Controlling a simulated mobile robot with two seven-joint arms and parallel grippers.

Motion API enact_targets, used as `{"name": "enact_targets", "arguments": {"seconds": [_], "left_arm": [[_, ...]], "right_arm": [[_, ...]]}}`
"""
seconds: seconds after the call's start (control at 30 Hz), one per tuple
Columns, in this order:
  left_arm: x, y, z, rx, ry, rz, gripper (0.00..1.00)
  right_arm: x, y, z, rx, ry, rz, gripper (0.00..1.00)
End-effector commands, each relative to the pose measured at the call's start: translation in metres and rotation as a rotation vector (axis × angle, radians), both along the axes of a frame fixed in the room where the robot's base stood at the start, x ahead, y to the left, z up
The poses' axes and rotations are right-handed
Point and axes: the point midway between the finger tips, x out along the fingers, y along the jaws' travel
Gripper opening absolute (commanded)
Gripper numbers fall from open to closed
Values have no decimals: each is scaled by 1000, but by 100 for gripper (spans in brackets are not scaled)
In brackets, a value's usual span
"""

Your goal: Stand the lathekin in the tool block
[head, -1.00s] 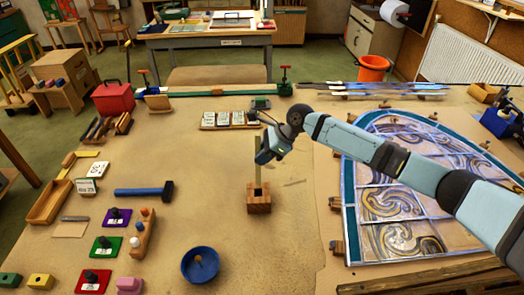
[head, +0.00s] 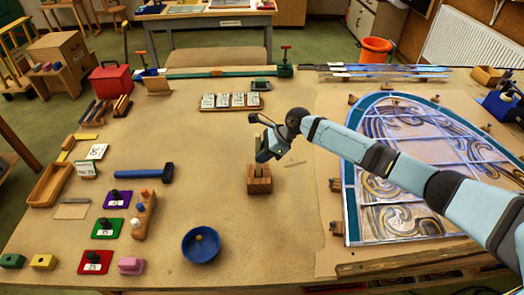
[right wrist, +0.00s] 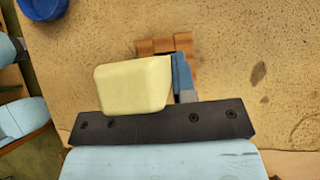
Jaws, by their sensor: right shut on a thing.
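The lathekin (head: 258,145) is a pale flat wooden strip, upright in the grip of my right gripper (head: 263,153). In the right wrist view the lathekin (right wrist: 133,86) is a broad pale yellow shape close to the camera, hiding part of the jaws. The tool block (head: 259,186) is a small brown wooden block on the bench, directly below the gripper. The lathekin's lower part reaches down to the block's top; whether it is inside the opening I cannot tell. The block also shows in the right wrist view (right wrist: 157,46), partly behind the lathekin. My left gripper is out of view.
A blue-handled hammer (head: 146,173) lies left of the block and a blue bowl (head: 202,246) stands in front-left. The leaded panel (head: 352,211) lies to the right, under my right arm. Small cards on a tray (head: 229,108) lie behind. The bench around the block is clear.

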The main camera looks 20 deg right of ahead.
Motion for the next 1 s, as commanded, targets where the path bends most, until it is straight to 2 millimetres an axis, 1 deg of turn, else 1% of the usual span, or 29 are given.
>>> {"name": "enact_targets", "arguments": {"seconds": [0.2, 0.23, 0.33, 0.37, 0.63, 0.73, 0.87, 1.0], "left_arm": [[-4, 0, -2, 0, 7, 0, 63], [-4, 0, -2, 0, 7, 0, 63], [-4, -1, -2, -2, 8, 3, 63], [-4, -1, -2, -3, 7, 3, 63], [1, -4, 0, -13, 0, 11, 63], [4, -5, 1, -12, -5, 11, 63], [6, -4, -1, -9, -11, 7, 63], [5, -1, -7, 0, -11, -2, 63]], "right_arm": [[0, 0, 0, 1, 0, 0, 0], [0, 0, 0, 1, 0, 0, 27], [0, 0, 0, 1, 0, 0, 50], [0, 0, 0, 1, 0, 0, 55], [0, 0, 0, 0, 0, 0, 55], [-1, -4, 4, 0, 0, 0, 55], [-5, -16, 19, 0, -1, -1, 55], [-10, -36, 43, -1, -3, -1, 55]]}}
